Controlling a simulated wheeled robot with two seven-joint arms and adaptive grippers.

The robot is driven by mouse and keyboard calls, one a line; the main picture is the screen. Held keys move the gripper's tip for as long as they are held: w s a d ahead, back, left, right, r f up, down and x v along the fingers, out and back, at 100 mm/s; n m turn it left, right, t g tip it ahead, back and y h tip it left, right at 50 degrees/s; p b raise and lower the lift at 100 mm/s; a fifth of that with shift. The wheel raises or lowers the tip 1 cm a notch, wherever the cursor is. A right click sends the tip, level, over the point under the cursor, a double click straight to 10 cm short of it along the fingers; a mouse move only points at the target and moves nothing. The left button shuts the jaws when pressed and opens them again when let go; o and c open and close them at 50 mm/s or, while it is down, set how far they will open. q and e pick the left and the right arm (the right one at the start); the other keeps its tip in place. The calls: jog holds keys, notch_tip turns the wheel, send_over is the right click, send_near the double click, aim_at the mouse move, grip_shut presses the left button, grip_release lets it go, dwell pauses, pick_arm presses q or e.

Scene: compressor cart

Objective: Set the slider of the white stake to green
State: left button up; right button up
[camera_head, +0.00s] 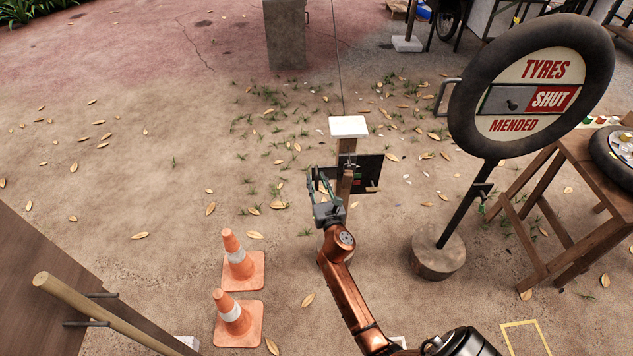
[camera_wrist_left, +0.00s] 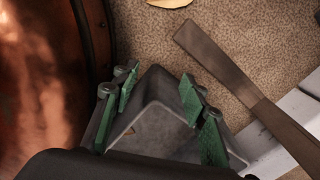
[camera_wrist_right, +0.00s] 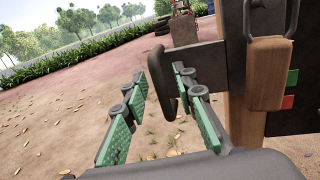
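The white-capped stake (camera_head: 348,127) stands upright mid-scene, with a dark board (camera_head: 371,168) on its right. In the right wrist view its wooden post (camera_wrist_right: 240,110) is close, on the right. A wooden block (camera_wrist_right: 270,75), perhaps the slider, hangs beside a green patch (camera_wrist_right: 291,78) and a red patch (camera_wrist_right: 287,102). A dark D-shaped handle (camera_wrist_right: 168,88) sticks out left from the post. My right gripper (camera_head: 320,176) is open at the stake's left; the handle's outer bar shows between its fingertips, and contact is unclear. My left gripper (camera_wrist_left: 158,82) is open and empty, outside the head view.
A round "TYRES SHUT MENDED" sign (camera_head: 532,86) stands right of the stake on a round base. A wooden table (camera_head: 570,165) is beyond it. Two traffic cones (camera_head: 240,262) stand front left. A concrete block (camera_head: 285,35) is behind.

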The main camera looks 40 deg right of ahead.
grip_shut()
pick_arm(q)
jog(key=shift+s, duration=1.05)
jog(key=shift+w, duration=0.2)
